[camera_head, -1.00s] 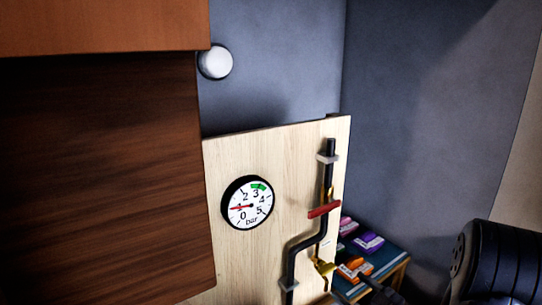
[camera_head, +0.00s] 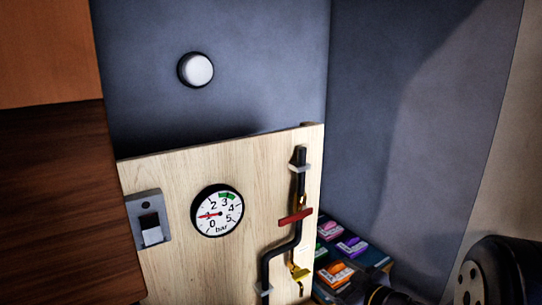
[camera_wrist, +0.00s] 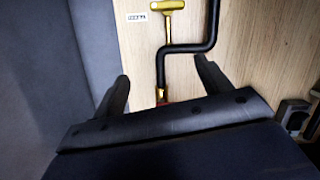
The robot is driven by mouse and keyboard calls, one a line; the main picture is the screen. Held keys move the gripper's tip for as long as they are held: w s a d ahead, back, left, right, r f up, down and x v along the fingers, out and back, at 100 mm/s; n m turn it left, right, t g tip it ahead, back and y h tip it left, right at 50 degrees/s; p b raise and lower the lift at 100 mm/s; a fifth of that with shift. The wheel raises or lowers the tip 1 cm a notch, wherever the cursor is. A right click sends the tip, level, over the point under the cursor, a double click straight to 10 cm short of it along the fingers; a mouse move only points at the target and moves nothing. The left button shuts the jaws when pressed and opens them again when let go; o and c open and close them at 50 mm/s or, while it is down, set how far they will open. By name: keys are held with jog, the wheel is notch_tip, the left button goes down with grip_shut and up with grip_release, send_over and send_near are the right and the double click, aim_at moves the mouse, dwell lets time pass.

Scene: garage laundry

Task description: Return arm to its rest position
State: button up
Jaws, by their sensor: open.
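My gripper (camera_wrist: 160,68) shows in the wrist view with its two dark fingers apart and nothing between them held. Beyond the fingers are a wooden panel (camera_wrist: 258,50) and a bent black pipe (camera_wrist: 187,47) with a yellow handle (camera_wrist: 167,6). I cannot tell the gap between fingers and pipe. In the head view a dark part of my arm (camera_head: 495,275) stands at the lower right corner; the fingers are not clear there.
The panel (camera_head: 170,270) carries a pressure gauge (camera_head: 217,211), its red needle left near 1, a switch (camera_head: 149,219), and a red valve handle (camera_head: 295,217). Coloured boxes (camera_head: 335,273) lie on a low table at right. A brown cabinet (camera_head: 65,200) stands at left.

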jog(key=x, duration=0.8)
jog(key=shift+a+p, duration=0.15)
jog(key=shift+p, duration=0.25)
jog(key=shift+w, duration=0.1)
